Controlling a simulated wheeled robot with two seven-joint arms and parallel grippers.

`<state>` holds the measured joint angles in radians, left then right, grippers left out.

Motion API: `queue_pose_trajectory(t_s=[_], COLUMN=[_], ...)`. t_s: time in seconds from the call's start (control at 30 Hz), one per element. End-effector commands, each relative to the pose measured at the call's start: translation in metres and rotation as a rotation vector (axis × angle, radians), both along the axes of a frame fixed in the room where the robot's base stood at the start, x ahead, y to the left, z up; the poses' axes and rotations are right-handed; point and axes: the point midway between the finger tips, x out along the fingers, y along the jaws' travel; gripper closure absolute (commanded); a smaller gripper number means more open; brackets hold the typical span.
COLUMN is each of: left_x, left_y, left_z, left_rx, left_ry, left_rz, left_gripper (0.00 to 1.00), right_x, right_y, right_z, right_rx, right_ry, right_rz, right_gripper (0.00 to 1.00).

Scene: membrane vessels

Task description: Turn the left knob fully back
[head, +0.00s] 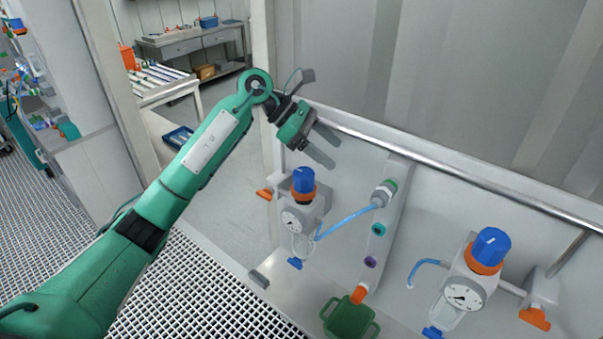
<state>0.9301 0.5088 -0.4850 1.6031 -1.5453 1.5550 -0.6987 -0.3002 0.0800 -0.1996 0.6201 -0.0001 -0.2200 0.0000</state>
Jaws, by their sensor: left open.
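My left gripper (328,147) is open and empty. It appears above and slightly right of the left knob, apart from it in the picture; the exact distance is hard to tell. A second blue knob (491,246) with an orange collar tops a like regulator at the right. My right gripper does not show.
A blue hose runs from the left regulator to a fitting (383,192) on a grey manifold. A green container (348,318) stands below. A metal rail (440,163) crosses behind the regulators. Orange handles (534,318) stick out at the right.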

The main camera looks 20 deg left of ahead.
Motion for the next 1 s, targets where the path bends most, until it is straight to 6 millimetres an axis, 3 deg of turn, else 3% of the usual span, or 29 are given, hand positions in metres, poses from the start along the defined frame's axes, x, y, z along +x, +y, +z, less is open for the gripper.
queue_pose_trajectory(t_s=[0.1, 0.2, 0.4, 0.63, 1.0], left_x=[0.011, 0.014, 0.013, 0.013, 0.014], left_y=[0.047, 0.079, 0.112, 0.107, 0.086], left_z=[0.010, 0.019, 0.029, 0.017, -0.032], left_rx=[0.235, 0.380, 0.517, 0.524, 0.523], left_ry=[-0.016, -0.004, 0.024, 0.029, 0.032], left_rz=[-0.017, -0.022, -0.025, -0.030, -0.028], left_gripper=[0.31, 0.31, 0.31, 0.31, 0.31], right_x=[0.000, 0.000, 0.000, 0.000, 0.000], right_y=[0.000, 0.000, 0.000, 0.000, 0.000], right_z=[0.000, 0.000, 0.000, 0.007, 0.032], right_rx=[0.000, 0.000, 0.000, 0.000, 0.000], right_ry=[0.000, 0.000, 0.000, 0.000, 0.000], right_rz=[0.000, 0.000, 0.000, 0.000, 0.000], right_gripper=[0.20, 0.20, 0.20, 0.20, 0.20])
